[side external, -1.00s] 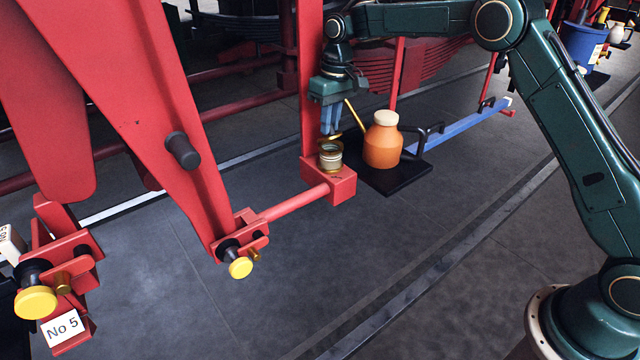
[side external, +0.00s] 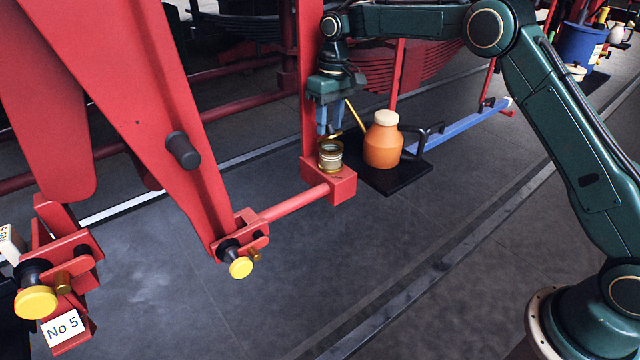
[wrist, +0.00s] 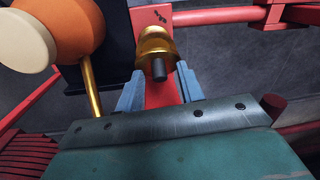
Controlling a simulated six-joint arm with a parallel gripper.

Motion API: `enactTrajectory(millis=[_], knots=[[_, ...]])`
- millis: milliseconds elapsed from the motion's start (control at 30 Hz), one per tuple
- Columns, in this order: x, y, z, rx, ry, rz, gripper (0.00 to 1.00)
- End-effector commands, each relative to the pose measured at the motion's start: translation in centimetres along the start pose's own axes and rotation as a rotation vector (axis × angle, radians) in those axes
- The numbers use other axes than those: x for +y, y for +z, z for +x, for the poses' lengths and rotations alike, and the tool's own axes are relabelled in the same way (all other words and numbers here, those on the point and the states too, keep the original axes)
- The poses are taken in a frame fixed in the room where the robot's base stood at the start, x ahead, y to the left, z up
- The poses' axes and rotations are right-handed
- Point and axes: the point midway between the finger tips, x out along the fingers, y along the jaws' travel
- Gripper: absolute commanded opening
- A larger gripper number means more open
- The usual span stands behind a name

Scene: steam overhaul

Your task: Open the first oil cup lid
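The oil cup (side external: 330,158) stands on a red block at the foot of a red post, with a pale body and a brass rim. In the wrist view a brass lid (wrist: 154,42) with a dark knob (wrist: 158,70) shows beyond my fingers. The lid looks tilted, but I cannot tell how far it stands open. My gripper (side external: 329,131) points down just above the cup. In the wrist view its two blue fingers are apart, one on each side of the knob, with nothing clearly held between them.
An orange oil can (side external: 383,145) with a cream cap and brass spout stands on a black tray (side external: 398,184), close right of the cup. The red post (side external: 310,75) is close beside my gripper. A red rod (side external: 295,204) runs to the lower left. The floor in front is clear.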

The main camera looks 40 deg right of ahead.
Motion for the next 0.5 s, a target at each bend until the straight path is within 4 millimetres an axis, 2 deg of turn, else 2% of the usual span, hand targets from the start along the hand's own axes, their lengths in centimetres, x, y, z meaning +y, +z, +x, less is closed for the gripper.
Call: enactTrajectory(millis=[500], knots=[[-0.20, 0.40, 0.17, 0.074, 0.002, -0.004, 0.38]])
